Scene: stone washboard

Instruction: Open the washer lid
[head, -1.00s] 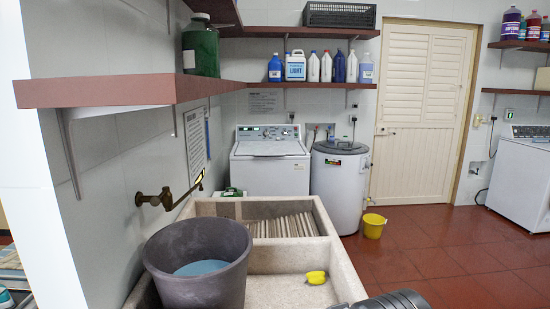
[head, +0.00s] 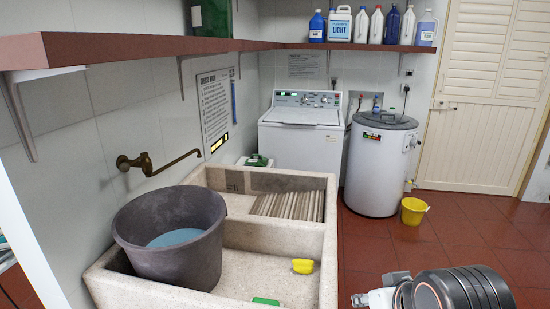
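A white top-loading washer (head: 302,145) stands against the back wall beyond the stone sink. Its control panel with dials is at the back, and its flat top lid (head: 300,116) looks shut. A round white drum-shaped machine (head: 377,165) stands just right of it, with a dark round lid (head: 384,120) that is closed. Part of my arm (head: 455,289) shows at the bottom right, well in front of both machines. My gripper's fingers cannot be made out in this view.
A stone washboard sink (head: 327,262) fills the middle foreground, holding a grey bucket (head: 150,262) and a yellow object (head: 303,266). A yellow pail (head: 414,211) stands on the floor. A shelf (head: 130,45) with bottles runs above. Red floor (head: 365,250) is free right of the sink.

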